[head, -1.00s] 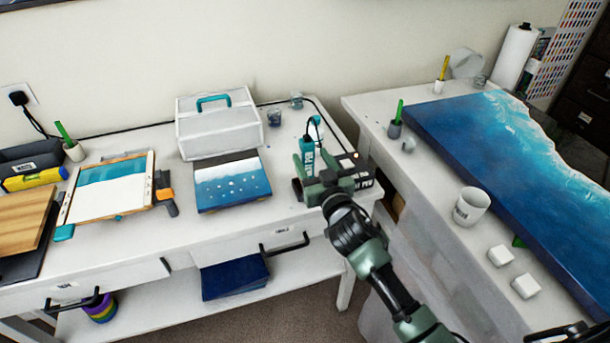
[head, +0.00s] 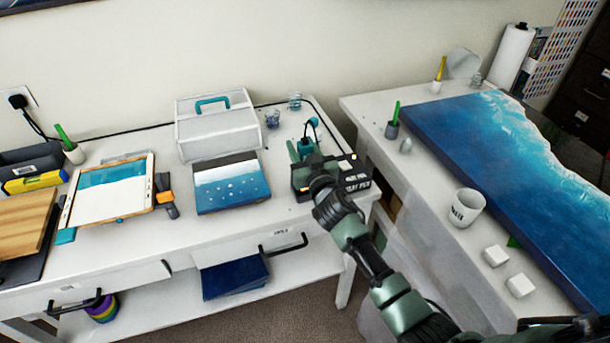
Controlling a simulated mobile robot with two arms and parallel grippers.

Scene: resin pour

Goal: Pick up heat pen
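The heat pen (head: 309,143) is teal with a dark cord looping from its top. It stands upright at the right end of the white table, beside a black base unit (head: 357,181) with white lettering. My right gripper (head: 301,151) is at the heat pen, reaching in from the lower right. Its green fingers and wrist hide the pen's lower part. I cannot tell whether the fingers are closed on the pen or only around it. My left gripper is not in view.
A blue-and-white painted panel (head: 232,191) lies left of my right gripper, with a white toolbox (head: 217,128) behind it. Small glass jars (head: 272,119) stand at the back. A second table (head: 437,200) with a white cup (head: 466,208) is to the right.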

